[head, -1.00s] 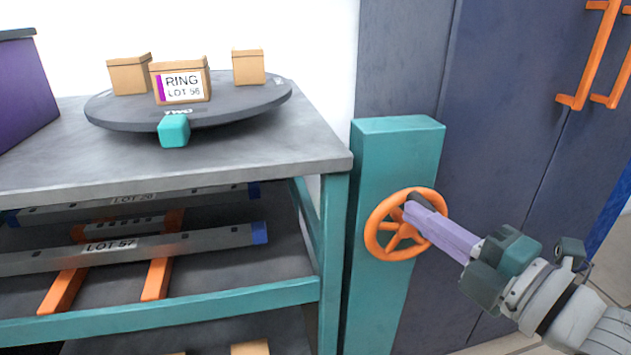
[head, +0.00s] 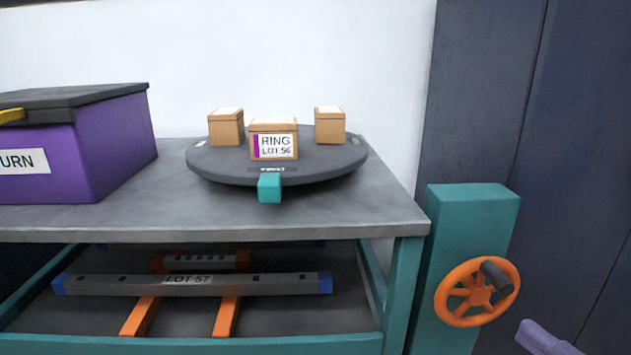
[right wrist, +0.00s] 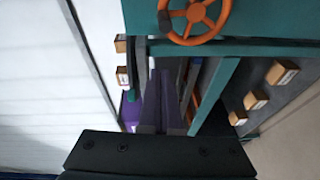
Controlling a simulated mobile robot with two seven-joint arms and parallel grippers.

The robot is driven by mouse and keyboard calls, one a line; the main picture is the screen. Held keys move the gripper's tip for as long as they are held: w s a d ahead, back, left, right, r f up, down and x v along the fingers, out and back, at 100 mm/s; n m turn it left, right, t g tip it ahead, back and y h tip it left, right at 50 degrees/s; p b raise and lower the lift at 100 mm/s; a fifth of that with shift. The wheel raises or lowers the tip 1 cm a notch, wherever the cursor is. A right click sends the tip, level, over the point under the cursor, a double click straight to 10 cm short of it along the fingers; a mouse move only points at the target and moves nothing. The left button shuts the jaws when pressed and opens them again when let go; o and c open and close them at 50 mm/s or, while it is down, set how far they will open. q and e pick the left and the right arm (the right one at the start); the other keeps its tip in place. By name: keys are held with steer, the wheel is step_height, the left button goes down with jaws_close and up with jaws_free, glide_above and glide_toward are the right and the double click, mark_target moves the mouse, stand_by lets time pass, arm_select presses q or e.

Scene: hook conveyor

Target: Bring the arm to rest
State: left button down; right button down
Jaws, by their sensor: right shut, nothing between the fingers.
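My right gripper (head: 530,331) shows only as purple fingertips at the bottom right of the head view. Its fingers also show in the right wrist view (right wrist: 161,85), together and empty. It is apart from the orange handwheel (head: 476,292), below and right of it. The wheel sits on a teal post (head: 470,215) and has a dark knob at its upper right. It also shows at the top of the right wrist view (right wrist: 194,18). The rest of my right arm is hidden from the head view. My left gripper is not in view.
A grey-topped table (head: 110,218) holds a black turntable (head: 215,170) with cardboard boxes, one labelled RING LOT 56 (head: 273,140). A purple bin (head: 110,150) stands at left. Grey rails labelled LOT 57 (head: 260,284) lie on the shelf below. A dark cabinet (head: 580,150) stands at right.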

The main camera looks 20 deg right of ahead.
steer(key=a+r+m+g+h+p, duration=0.3)
steer(key=r+m+g+p, duration=0.3)
steer(key=r+m+p, duration=0.4)
steer(key=s+a+r+m+g+y+p, duration=0.2)
steer(key=s+a+r+m+g+p, duration=0.3)
steer(key=s+a+r+g+p, duration=0.45)
step_height(320, 180, up, 39)
steer(key=s+d+t+p, duration=0.1)
steer(key=t+p, duration=0.1)
steer(key=p, duration=3.7)
steer(key=shift+d+m, duration=0.2)
steer(key=shift+m, duration=0.1)
steer(key=shift+s, duration=0.1)
